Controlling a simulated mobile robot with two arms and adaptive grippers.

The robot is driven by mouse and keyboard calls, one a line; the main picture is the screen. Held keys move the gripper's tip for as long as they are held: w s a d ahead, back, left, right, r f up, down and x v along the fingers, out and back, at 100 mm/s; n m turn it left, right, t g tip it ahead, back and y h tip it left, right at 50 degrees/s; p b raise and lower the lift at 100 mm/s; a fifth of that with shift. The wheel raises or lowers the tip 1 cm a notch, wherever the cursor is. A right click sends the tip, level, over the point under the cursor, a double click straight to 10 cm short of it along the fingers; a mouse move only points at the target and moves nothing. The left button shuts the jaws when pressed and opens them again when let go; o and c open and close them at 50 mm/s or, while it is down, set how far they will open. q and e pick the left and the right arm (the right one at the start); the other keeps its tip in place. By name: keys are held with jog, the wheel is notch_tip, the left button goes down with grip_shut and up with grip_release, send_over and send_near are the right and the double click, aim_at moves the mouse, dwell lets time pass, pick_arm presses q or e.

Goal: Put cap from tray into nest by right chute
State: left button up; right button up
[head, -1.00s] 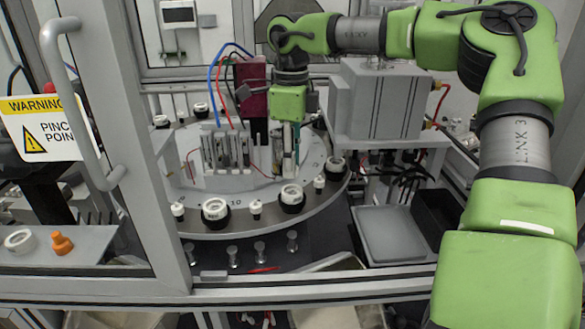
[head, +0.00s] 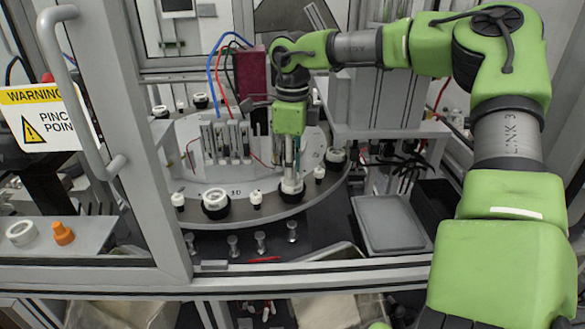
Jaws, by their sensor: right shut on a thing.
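My right gripper (head: 291,176) reaches down over the front of the round grey table (head: 240,206). Its fingers are shut on a white cap (head: 291,187), which sits at a black-ringed nest (head: 292,197) on the table's front rim. The fingers partly hide the cap, so I cannot tell how deeply it sits. Another black-ringed nest with a white top (head: 215,203) stands to the left. A flat grey tray (head: 390,224) lies to the right of the table and looks empty. My left gripper is not in view.
Small white-topped posts (head: 256,199) stand between the nests. A fixture with red and blue leads (head: 226,140) stands left of the gripper. A grey housing (head: 345,110) is close on the right. The door frame (head: 150,170) and front rail (head: 300,274) border the opening.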

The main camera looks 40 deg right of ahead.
jog(key=o, duration=0.7)
jog(key=shift+c, duration=0.2)
jog(key=shift+r+p, duration=0.5)
jog(key=shift+p, duration=0.1)
notch_tip(320, 180, up, 12)
jog(key=b, duration=0.2)
jog(key=shift+a, duration=0.1)
